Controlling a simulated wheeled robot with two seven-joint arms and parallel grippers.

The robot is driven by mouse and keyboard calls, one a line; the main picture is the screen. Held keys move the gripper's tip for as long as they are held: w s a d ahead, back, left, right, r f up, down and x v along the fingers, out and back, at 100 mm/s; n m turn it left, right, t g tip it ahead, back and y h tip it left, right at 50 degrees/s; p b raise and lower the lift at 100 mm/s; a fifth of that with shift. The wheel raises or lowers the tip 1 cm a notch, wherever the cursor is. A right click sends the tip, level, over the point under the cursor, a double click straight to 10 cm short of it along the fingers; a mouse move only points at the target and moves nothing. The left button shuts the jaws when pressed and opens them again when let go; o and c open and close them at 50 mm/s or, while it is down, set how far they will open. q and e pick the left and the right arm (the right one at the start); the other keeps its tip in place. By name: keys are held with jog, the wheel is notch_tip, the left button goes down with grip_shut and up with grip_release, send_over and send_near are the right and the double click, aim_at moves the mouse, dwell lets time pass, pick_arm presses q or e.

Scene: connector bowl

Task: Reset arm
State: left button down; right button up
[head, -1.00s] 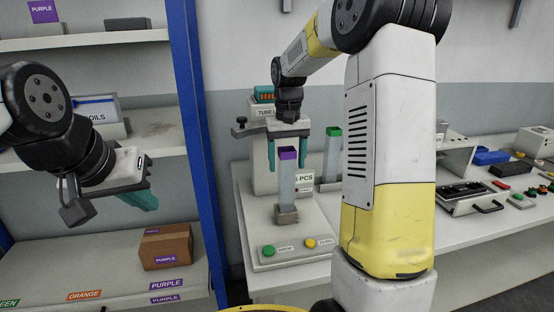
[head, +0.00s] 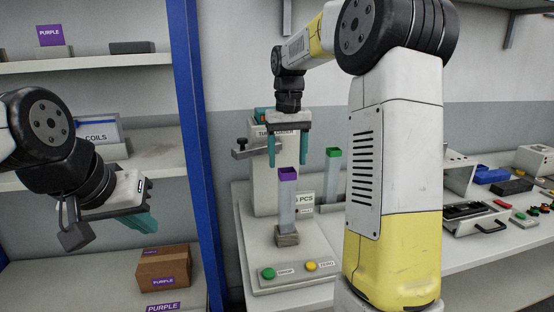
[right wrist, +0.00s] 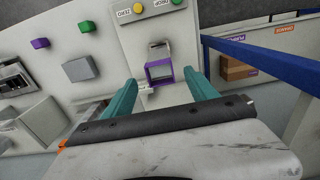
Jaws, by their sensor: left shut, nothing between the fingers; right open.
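My right gripper (head: 287,148) is open and empty, with its two teal fingers pointing down. It is above a clear tube with a purple rim (head: 288,174), which stands upright in a grey holder on the dispenser. In the right wrist view the purple-rimmed tube (right wrist: 160,70) shows between and beyond the fingers. My left gripper (head: 140,222) is at the left, in front of the shelves, shut and empty. Its fingers point down and to the right.
A blue shelf post (head: 192,130) stands between my grippers. A cardboard box (head: 163,267) sits on the lower shelf. A green-topped tube (head: 333,153) stands behind the purple one. Green (head: 268,273) and yellow (head: 310,266) buttons are on the dispenser base. My right arm hides part of the bench.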

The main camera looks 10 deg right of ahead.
jog(key=s+a+t+y, duration=0.2)
jog(key=s+t, duration=0.4)
jog(key=s, duration=1.8)
jog(key=shift+s+a, duration=0.1)
dwell(0.3)
